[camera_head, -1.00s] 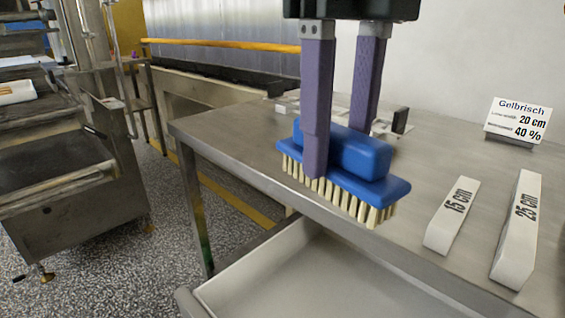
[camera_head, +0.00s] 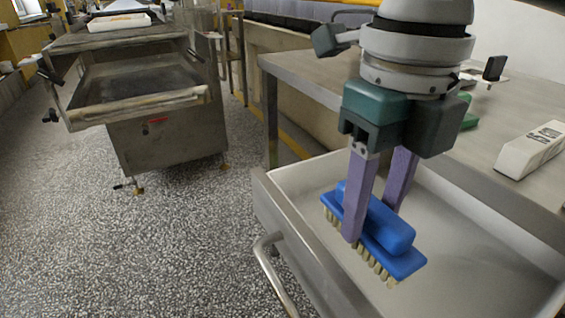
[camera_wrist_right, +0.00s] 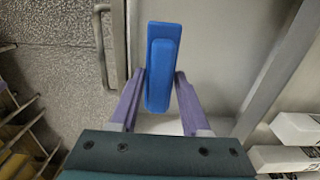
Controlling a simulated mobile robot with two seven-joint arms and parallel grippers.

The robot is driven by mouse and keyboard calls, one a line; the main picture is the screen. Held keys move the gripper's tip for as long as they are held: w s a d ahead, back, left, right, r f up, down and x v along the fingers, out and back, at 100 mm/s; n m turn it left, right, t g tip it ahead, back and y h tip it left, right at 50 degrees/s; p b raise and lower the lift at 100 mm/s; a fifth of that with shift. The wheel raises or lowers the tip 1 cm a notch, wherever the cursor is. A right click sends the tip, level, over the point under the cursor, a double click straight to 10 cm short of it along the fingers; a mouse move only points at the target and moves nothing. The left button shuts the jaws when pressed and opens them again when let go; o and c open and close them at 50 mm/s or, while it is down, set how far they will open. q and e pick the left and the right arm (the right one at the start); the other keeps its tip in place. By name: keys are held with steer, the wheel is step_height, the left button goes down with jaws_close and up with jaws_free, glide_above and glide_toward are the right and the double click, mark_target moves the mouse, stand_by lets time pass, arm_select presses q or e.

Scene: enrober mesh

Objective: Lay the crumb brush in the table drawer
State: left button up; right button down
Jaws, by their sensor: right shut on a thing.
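The blue crumb brush (camera_head: 378,228) has pale bristles pointing down. My right gripper (camera_head: 372,222) is shut on its raised blue handle, one purple finger on each side. The brush also shows between the fingers in the right wrist view (camera_wrist_right: 162,65). The open table drawer (camera_head: 460,235) is a pale grey tray under the table top. The brush is over the drawer, towards its handle side; I cannot tell whether the bristles touch the floor. My left gripper is not in view.
The steel table top (camera_head: 310,72) overhangs the drawer's back. A white block (camera_head: 532,148) lies near its edge, with a green thing (camera_head: 469,116) behind my gripper. The drawer's bar handle (camera_head: 268,265) sticks out in front. A steel machine (camera_head: 150,110) stands at the left.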

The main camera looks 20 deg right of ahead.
mark_target(364, 245)
step_height(364, 245, down, 5)
steer(key=shift+f+b, duration=0.2)
steer(key=shift+b, duration=0.55)
steer(key=c, duration=0.7)
jaws_free()
steer(key=shift+f, duration=0.1)
steer(key=shift+o, duration=0.2)
step_height(364, 245, up, 12)
steer(key=p, duration=0.3)
steer(key=shift+f+p, duration=0.2)
steer(key=shift+p, duration=0.2)
steer(key=shift+r, duration=0.4)
